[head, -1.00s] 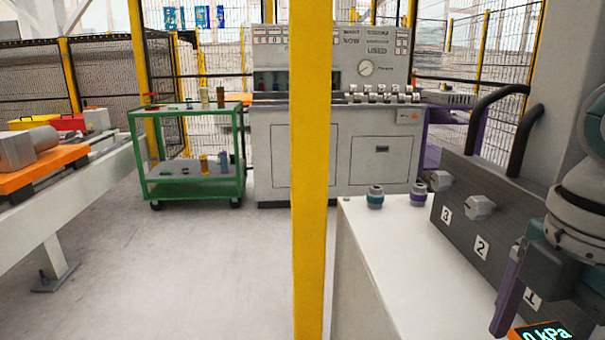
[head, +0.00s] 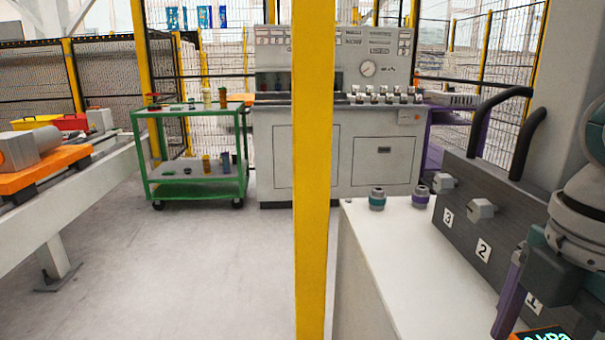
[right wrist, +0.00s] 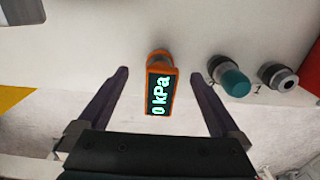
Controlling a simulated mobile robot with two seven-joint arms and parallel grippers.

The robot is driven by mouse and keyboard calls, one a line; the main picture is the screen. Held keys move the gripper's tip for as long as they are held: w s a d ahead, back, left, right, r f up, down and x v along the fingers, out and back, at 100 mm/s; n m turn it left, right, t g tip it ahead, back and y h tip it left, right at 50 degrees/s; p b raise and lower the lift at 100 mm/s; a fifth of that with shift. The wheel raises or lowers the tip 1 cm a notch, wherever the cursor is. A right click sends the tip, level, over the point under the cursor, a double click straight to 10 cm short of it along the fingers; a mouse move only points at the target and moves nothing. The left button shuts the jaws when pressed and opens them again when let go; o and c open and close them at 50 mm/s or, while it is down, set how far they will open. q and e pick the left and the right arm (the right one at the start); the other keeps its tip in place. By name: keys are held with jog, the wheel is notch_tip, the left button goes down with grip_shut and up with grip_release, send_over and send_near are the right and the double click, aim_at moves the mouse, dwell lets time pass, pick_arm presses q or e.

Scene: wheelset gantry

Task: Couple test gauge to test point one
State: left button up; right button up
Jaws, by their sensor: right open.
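The test gauge is an orange unit with a dark display reading 0 kPa; in the right wrist view the gauge (right wrist: 160,88) stands between my open right gripper's (right wrist: 160,75) purple fingers, with gaps on both sides. In the head view only the top of the gauge (head: 540,335) shows at the bottom edge, beside my right gripper (head: 514,300). The dark panel (head: 462,180) carries labels 3, 2 and a partly hidden 1. Hex fittings show near 3 (head: 443,182) and 2 (head: 481,209); the fitting at 1 is hidden by my right arm. My left gripper is not in view.
A teal coupling (head: 377,198) and a purple coupling (head: 421,197) stand on the white bench (head: 390,260). The right wrist view shows a teal-capped fitting (right wrist: 234,80) and a grey fitting (right wrist: 283,80) right of the gauge. A yellow post (head: 313,170) crosses the head view.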

jog(key=shift+c, duration=1.4)
grip_shut()
jog(key=shift+r, duration=0.1)
jog(key=shift+r+p, duration=0.5)
jog(key=shift+p, duration=0.05)
jog(key=shift+r+p, duration=2.4)
jog(key=shift+r, duration=0.05)
